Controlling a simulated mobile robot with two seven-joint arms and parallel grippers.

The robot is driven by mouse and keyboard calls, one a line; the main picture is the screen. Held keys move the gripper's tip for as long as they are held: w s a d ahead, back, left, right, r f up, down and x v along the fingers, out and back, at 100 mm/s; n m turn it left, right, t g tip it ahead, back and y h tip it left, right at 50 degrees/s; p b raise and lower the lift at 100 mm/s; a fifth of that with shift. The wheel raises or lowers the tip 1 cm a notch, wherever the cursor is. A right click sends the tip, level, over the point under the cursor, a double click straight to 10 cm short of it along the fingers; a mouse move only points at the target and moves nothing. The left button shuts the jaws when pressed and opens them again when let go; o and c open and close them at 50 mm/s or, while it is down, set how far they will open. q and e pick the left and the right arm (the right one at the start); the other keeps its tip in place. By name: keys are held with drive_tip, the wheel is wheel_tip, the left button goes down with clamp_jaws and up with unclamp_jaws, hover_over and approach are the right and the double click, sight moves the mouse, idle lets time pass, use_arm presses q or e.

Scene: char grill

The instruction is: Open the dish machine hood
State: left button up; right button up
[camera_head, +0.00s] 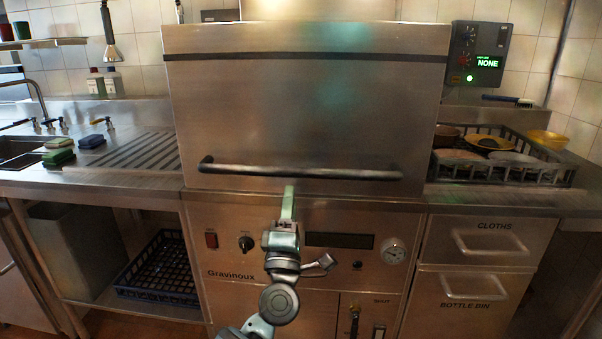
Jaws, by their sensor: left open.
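The dish machine hood (310,115) is a large stainless steel box in the middle of the head view. It is down, with its lower edge at counter level. A long dark bar handle (345,174) runs across its lower front. My left gripper (288,195) is in front of the machine, with its fingers pointing up just below the handle, left of its middle. It is open and holds nothing. I cannot tell whether the fingers touch the bar. My right gripper is not in view.
A black dish rack (561,176) with bowls and plates stands on the right counter. A sink (18,151) and sponges are at left. Below the hood is a control panel (225,225) with knobs and a gauge. Drawers (485,242) are at lower right.

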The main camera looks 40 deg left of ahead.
sight(294, 173)
use_arm(q)
drive_tip(key=shift+x, duration=3.85)
clamp_jaws()
